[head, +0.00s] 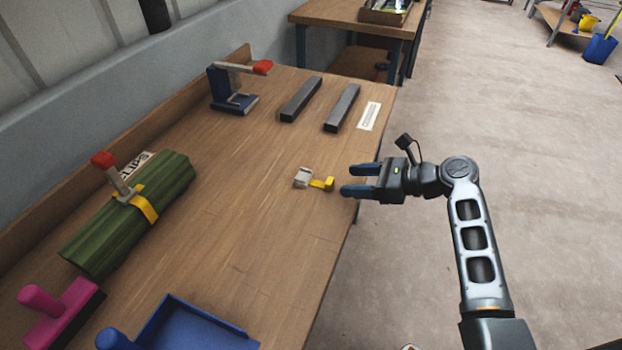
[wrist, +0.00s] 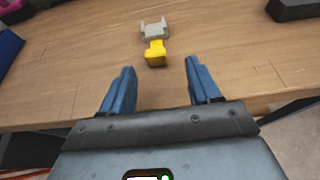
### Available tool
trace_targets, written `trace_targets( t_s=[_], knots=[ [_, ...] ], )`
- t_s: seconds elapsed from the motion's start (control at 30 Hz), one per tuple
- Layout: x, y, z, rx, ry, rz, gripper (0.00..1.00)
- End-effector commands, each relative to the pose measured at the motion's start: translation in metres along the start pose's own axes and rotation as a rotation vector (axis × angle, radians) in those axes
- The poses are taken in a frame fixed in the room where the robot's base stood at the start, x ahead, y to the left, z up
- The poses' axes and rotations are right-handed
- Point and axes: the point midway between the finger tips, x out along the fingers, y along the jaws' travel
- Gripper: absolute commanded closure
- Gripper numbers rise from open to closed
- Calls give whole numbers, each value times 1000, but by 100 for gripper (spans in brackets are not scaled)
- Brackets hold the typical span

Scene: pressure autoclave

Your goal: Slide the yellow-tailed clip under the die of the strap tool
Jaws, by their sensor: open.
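The clip is a small grey U-shaped piece (head: 302,177) with a yellow tail (head: 323,184), lying on the wooden table near its right edge. In the wrist view the yellow tail (wrist: 155,53) points toward my gripper and the grey part (wrist: 154,29) lies beyond it. My gripper (head: 344,181) is open and empty, its two blue fingers apart, with the tail just ahead of the fingertips and not between them. The strap tool appears to be the blue stand (head: 232,103) with a red-tipped lever at the far end of the table. Its die is too small to make out.
Two dark bars (head: 301,99) (head: 342,108) and a white label (head: 369,116) lie right of the blue stand. A strapped green bundle (head: 128,215) with another red-tipped lever lies at left. A pink-handled tool (head: 62,308) and blue tray (head: 190,328) are in front. Mid-table is clear.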

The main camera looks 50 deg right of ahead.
Motion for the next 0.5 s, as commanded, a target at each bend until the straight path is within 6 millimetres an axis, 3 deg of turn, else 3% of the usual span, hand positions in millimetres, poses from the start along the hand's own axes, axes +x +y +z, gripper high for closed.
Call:
trace_targets(
  t_s=[0.3,0.5],
  knots=[
    [41,7,4,-2,0,1,38],
    [53,7,3,-3,1,-2,38]
  ],
)
